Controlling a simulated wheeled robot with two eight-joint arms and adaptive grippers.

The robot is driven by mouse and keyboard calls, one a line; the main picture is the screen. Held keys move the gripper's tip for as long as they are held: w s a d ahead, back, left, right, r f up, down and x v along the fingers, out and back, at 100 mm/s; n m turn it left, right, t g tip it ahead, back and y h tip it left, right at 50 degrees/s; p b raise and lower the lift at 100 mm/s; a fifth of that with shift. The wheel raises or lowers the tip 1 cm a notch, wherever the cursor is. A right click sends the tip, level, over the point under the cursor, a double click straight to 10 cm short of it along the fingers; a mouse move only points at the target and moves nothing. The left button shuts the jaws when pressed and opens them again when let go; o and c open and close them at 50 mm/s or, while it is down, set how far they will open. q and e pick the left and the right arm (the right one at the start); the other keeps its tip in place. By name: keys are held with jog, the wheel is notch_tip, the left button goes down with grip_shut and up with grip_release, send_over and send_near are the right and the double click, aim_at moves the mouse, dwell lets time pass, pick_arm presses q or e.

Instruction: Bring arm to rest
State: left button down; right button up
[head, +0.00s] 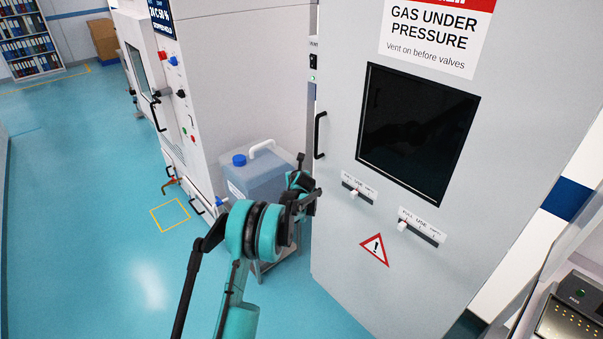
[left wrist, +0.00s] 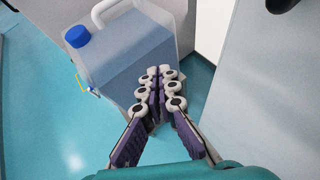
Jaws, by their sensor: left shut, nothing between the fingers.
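My left arm reaches in from the bottom of the head view, with its teal and black wrist in front of the gas cabinet's left edge. The left gripper (left wrist: 160,78) shows in the left wrist view with its fingertips together and nothing between them. In the head view the fingers are hidden or too small to make out. A translucent canister (head: 265,177) with a blue cap stands just beyond the wrist. It also shows in the left wrist view (left wrist: 125,55), behind the fingers. My right gripper is not in view.
The tall grey cabinet (head: 345,230) with a dark window, two sliders (head: 357,188) and a handle (head: 320,135) stands close on the right. A tester machine (head: 235,60) stands behind the canister. Teal floor (head: 90,200) is clear on the left. A control panel (head: 575,310) is at lower right.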

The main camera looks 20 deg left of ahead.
pick_arm(q)
jog(key=shift+s+a+r, duration=0.25)
jog(key=shift+s+r, duration=0.15)
jog(key=shift+s, duration=0.2)
jog(key=shift+s+a+r, duration=0.2)
jog(key=shift+s+r, duration=0.15)
jog(key=shift+s, duration=0.2)
jog(key=s+d+r+n+g+h, duration=0.1)
jog(key=s+d+r+n+h, duration=0.1)
jog(key=s+d+r+n, duration=0.75)
jog(key=s+d+r+n+h, duration=0.1)
jog(key=s+d+r+n, duration=0.45)
jog(key=s, duration=0.65)
jog(key=s+d+f+n+h, duration=0.1)
jog(key=s+d+f+n, duration=0.1)
jog(key=s, duration=0.6)
jog(key=s+d+f+n+g+h, duration=0.1)
jog(key=s+d+n, duration=0.4)
jog(key=s+n, duration=0.2)
jog(key=s+d+f+n+h, duration=0.1)
jog(key=s+n, duration=0.4)
jog(key=s, duration=0.5)
jog(key=d+f, duration=0.1)
jog(key=d, duration=0.1)
jog(key=shift+s+d+f+g+h, duration=0.3)
jog(key=shift+s+d+g+h, duration=0.1)
